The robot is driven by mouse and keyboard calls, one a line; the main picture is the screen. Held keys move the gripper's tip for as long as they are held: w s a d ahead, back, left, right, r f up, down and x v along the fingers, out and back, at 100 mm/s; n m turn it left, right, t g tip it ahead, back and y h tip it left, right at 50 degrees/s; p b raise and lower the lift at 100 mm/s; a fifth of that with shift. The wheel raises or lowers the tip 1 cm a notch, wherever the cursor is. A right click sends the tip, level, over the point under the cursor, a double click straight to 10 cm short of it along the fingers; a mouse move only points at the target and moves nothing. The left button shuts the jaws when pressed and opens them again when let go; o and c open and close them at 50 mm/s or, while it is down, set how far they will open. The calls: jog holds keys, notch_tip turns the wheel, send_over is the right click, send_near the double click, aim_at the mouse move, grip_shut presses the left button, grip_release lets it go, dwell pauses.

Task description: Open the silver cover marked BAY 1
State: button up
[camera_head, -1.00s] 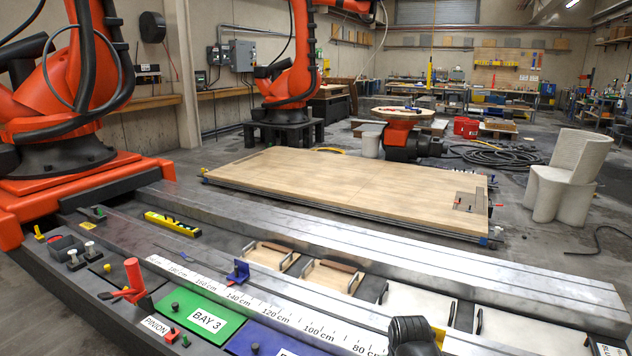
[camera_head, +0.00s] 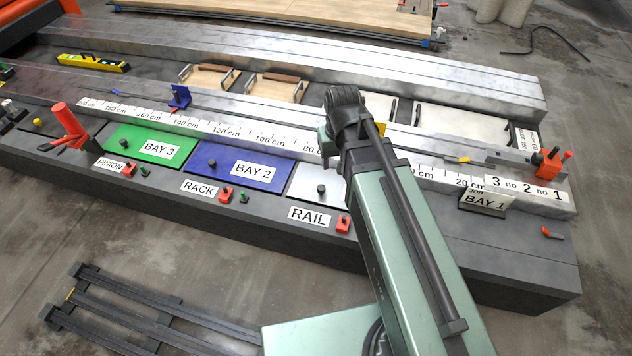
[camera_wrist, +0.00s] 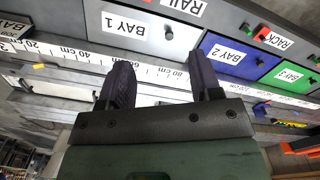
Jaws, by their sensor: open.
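The silver cover (camera_wrist: 130,40) marked BAY 1 lies flat and closed in the wrist view, with a dark round knob (camera_wrist: 169,33) standing on it. In the head view the left part of the cover (camera_head: 305,183) shows beside my arm, which hides its label and right side. My gripper (camera_wrist: 161,63) is open and empty in the wrist view. Its two dark fingers are apart, seen over the ruler strip, with the knob beyond and between their tips. I cannot tell the height gap. In the head view my fingers cannot be made out clearly.
The blue BAY 2 cover (camera_head: 215,165) and green BAY 3 cover (camera_head: 140,144) lie closed to the left. Red latches (camera_head: 343,224) line the front edge beside the RAIL, RACK and PINION labels. The ruler strip (camera_head: 250,138) runs behind the covers. A JOB BAY 1 sign (camera_head: 484,201) stands right.

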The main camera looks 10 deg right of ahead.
jog(key=w+f+m+b, duration=0.1)
jog(key=w+f+b, duration=0.5)
jog(key=f+b, duration=0.4)
jog(key=w+f+b, duration=0.6)
jog(key=f+b, duration=0.2)
jog(key=f, duration=0.5)
jog(key=m+b, duration=0.1)
jog(key=m, duration=0.1)
send_near(321, 187)
notch_tip(321, 187, down, 10)
jog(key=b, duration=1.1)
jog(key=shift+r, duration=0.15)
grip_shut()
